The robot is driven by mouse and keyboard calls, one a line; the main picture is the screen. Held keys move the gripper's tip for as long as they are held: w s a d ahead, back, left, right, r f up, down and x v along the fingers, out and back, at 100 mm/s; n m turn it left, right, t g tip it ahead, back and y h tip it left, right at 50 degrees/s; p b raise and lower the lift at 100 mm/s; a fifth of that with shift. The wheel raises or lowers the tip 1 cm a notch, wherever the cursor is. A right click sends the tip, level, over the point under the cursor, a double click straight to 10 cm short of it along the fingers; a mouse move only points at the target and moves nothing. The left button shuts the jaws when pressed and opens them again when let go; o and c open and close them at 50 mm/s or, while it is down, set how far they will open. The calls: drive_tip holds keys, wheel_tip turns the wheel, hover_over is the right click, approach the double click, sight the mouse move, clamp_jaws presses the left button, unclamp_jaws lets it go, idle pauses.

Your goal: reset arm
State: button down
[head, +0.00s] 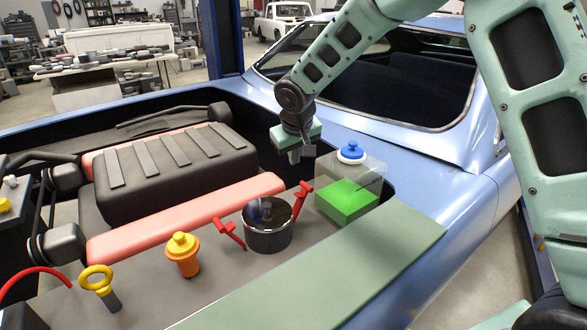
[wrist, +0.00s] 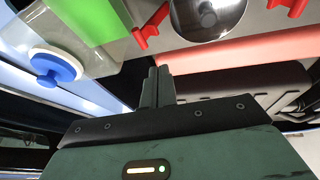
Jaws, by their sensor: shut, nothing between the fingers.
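The tank's blue cap (wrist: 55,66) shows at the left of that view. My forearm reaches in from the upper right in the head view.
A dark round canister (head: 268,232) stands between two red clips (head: 230,234) (head: 303,196). An orange filler with a yellow cap (head: 183,255) and a yellow ring handle (head: 97,280) stand to the left. The windshield (head: 380,80) rises behind my gripper. A grey-green panel (head: 330,275) lies in front.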

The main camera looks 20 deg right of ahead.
drive_tip(key=s+a+r+n+g, duration=0.1)
drive_tip(key=s+a, duration=0.2)
drive_tip(key=s, duration=0.3)
drive_tip(key=s+a+r+n+y, duration=0.1)
drive_tip(key=s+a, duration=0.1)
drive_tip(key=s, duration=0.3)
drive_tip(key=s+a+r+g, duration=0.1)
drive_tip(key=s+a, duration=0.2)
drive_tip(key=s, duration=0.3)
drive_tip(key=s+n+g, duration=0.2)
drive_tip(key=s+n, duration=0.1)
drive_tip(key=s, duration=1.9)
drive_tip(key=shift+s+d+f+y, duration=0.15)
drive_tip(key=shift+s+f+y, duration=0.15)
drive_tip(key=shift+s+f, duration=0.05)
